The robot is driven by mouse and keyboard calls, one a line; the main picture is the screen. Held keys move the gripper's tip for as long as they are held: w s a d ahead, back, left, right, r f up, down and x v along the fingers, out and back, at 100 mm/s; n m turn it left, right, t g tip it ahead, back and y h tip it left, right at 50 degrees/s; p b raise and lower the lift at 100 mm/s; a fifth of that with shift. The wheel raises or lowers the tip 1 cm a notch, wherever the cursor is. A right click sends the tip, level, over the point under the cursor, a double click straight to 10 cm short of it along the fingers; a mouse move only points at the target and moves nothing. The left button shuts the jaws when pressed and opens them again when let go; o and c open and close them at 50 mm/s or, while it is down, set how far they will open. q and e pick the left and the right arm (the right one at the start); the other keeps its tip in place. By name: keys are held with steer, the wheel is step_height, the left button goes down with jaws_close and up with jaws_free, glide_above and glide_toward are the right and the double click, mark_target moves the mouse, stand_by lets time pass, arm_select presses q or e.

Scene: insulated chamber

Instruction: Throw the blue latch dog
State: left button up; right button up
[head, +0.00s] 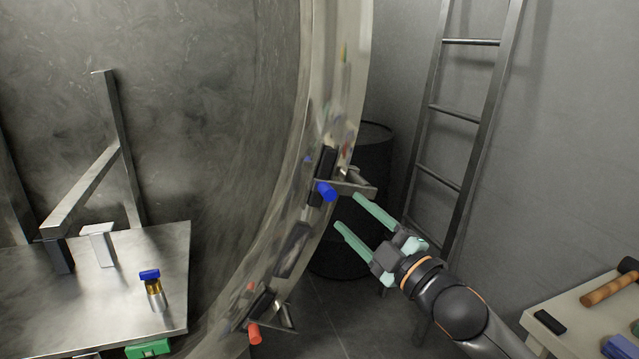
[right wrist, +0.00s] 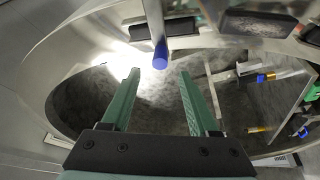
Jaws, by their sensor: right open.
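The blue latch dog (head: 326,191) sits on the rim of the large round metal chamber opening, with a blue cylindrical tip on a metal lever. My right gripper (head: 347,212) is open and empty, its two pale green fingers pointing toward the blue latch dog from the lower right, apart from it. In the right wrist view the blue tip (right wrist: 160,56) hangs ahead of the gap between the open fingers (right wrist: 158,80). A red-tipped latch dog (head: 254,333) sits lower on the same rim. My left gripper is not in view.
A metal shelf (head: 120,290) inside the chamber holds a blue-capped vial (head: 152,288). A dark barrel (head: 376,150) and a ladder (head: 432,160) stand behind the rim. A side table (head: 578,305) with a hammer (head: 610,288) is at the lower right.

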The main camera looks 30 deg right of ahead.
mark_target(320, 184)
steer(key=p+x, duration=0.1)
steer(key=x, duration=1)
steer(key=shift+w, duration=0.15)
jaws_close()
stand_by(1.3)
